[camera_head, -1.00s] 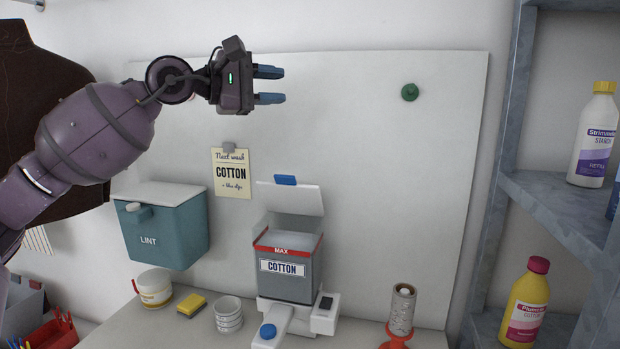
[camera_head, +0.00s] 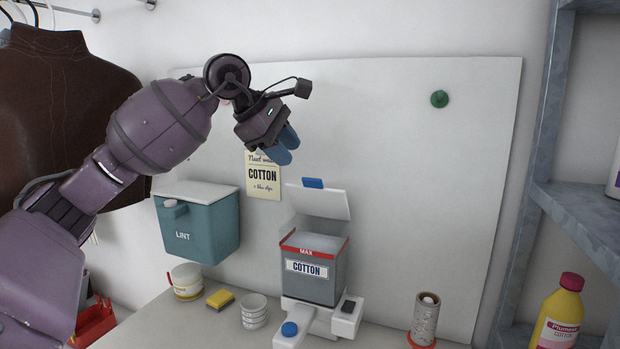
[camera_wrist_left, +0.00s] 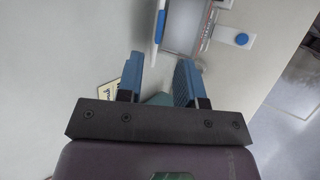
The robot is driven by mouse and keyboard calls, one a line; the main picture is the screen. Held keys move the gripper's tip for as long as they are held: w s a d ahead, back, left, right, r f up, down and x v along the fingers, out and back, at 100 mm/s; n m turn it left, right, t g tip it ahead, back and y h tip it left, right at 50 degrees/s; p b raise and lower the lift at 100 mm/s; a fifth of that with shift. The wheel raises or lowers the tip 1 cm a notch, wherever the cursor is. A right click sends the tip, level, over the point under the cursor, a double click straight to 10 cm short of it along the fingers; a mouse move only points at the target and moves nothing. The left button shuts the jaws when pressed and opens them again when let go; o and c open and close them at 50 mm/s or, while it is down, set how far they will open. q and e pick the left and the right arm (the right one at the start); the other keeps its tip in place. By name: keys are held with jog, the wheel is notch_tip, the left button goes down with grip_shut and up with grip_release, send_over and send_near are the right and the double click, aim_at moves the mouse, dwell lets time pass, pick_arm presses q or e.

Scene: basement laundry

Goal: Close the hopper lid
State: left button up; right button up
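The hopper (camera_head: 308,288) is a grey box with a red MAX band and a COTTON label, standing at the back of the counter. Its white lid (camera_head: 318,203), with a blue tab (camera_head: 312,183), stands raised at the back, so the hopper's top is open. My left gripper (camera_head: 285,148) is above and slightly left of the lid, apart from it, fingers tilted down. In the left wrist view, its two blue fingers (camera_wrist_left: 160,78) are spread with nothing between them. The lid's blue tab (camera_wrist_left: 159,27) shows beyond the fingertips there. My right gripper is not in view.
A teal LINT bin (camera_head: 205,230) hangs at left. A mug (camera_head: 187,281), yellow sponge (camera_head: 220,298) and stacked cups (camera_head: 253,311) stand left of the hopper; a roll on a red stand (camera_head: 425,320) stands right.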

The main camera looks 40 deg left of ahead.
aim_at(310, 179)
pick_arm(q)
jog(key=x, duration=0.8)
jog(key=shift+w+f, duration=0.2)
jog(key=shift+f, duration=0.05)
grip_shut()
